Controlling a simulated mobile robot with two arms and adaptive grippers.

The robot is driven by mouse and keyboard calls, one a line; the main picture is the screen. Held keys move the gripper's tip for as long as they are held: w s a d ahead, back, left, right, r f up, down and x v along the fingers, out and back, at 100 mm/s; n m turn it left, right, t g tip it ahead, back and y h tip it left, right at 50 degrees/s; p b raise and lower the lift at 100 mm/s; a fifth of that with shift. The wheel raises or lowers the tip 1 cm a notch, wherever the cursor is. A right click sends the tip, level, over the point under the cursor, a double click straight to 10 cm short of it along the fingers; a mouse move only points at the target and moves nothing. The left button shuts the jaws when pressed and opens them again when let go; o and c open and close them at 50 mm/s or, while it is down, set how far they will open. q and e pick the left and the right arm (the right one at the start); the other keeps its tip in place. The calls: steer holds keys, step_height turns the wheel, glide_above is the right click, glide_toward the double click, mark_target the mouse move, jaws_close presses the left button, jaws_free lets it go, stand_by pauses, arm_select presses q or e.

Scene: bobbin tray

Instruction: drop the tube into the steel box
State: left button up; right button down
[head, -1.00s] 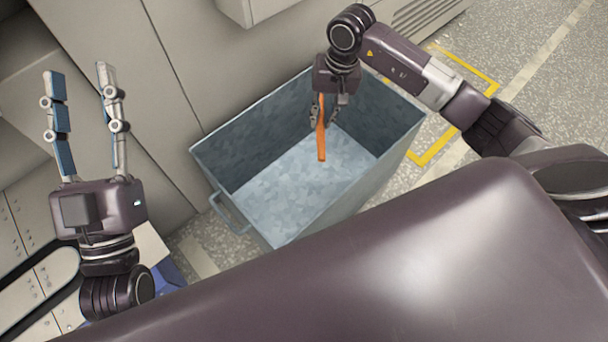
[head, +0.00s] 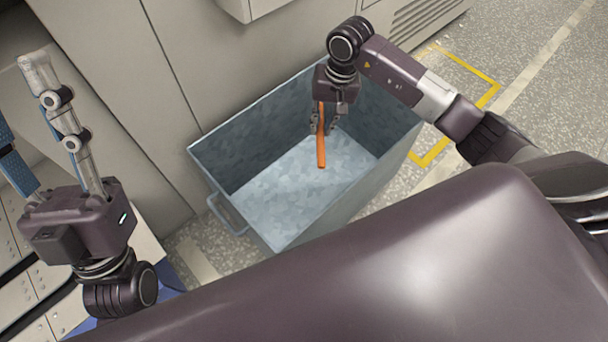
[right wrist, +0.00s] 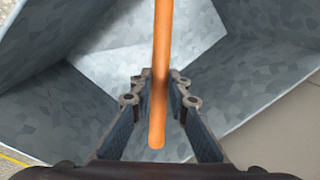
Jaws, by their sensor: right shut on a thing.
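The tube (head: 321,150) is a thin orange rod. My right gripper (head: 325,128) is shut on it over the open steel box (head: 225,181), pointing down between the box walls. In the right wrist view the tube (right wrist: 161,75) runs between the fingertips (right wrist: 158,78), with the grey box walls (right wrist: 240,75) around it. The box is a deep grey metal bin with a handle on its left end; its floor looks empty. My left gripper (head: 25,105) is at the left, pointing up, its fingers spread and empty, away from the box.
A beige cabinet wall (head: 105,75) stands close behind and left of the box. Speckled floor with yellow line markings (head: 468,68) lies to the right. A grey panelled surface (head: 30,295) is at the lower left.

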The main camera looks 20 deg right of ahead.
steer(key=c, duration=1.8)
jaws_free()
steer(key=shift+o, duration=0.2)
steer(key=shift+r, duration=0.1)
step_height(320, 180, up, 12)
steer(key=d, duration=0.1)
steer(key=shift+s+d, duration=0.35)
steer(key=shift+f, duration=0.2)
